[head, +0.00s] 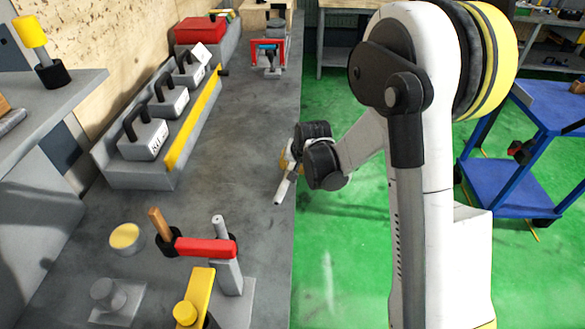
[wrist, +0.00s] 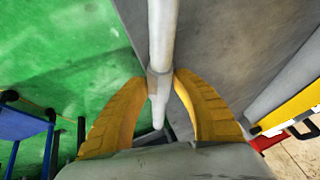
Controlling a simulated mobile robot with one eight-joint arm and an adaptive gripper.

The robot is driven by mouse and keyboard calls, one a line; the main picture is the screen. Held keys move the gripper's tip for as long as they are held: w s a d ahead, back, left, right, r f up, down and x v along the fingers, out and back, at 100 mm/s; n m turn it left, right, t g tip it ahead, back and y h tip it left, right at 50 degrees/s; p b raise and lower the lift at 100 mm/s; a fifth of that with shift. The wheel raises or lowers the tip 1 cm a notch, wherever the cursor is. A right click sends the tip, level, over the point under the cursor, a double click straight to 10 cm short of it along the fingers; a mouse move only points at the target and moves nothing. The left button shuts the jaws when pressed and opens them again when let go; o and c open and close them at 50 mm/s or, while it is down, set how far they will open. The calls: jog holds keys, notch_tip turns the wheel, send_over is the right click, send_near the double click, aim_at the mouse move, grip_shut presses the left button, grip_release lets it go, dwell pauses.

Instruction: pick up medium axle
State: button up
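The axle (wrist: 162,40) is a pale grey stepped rod. In the wrist view it runs from the top edge down between the two yellow fingers, with a collar at the fingertips. My gripper (wrist: 161,80) has a fingertip against each side of the axle, closed on it. In the head view the axle (head: 284,190) slants down to the left at the bench's right edge. My gripper (head: 287,160) is partly hidden there by my dark wrist joints. I cannot tell how far the axle is from the bench top.
The grey bench (head: 235,130) is clear in the middle. A grey tray with a yellow rail (head: 190,120) holds several handled blocks on the left. A red-armed fixture (head: 205,247) stands in front. A blue cart (head: 510,185) stands right, on the green floor.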

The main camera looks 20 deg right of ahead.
aim_at(293, 164)
grip_shut()
jog(key=shift+r, duration=0.1)
jog(key=shift+r+p, duration=0.4)
jog(key=shift+r, duration=0.15)
notch_tip(293, 164, up, 3)
jog(key=shift+f+p, duration=0.1)
jog(key=shift+p, duration=0.7)
jog(key=s+d+r+p, duration=0.4)
jog(key=d+r, duration=0.3)
jog(key=d, duration=0.3)
jog(key=shift+s, duration=0.8)
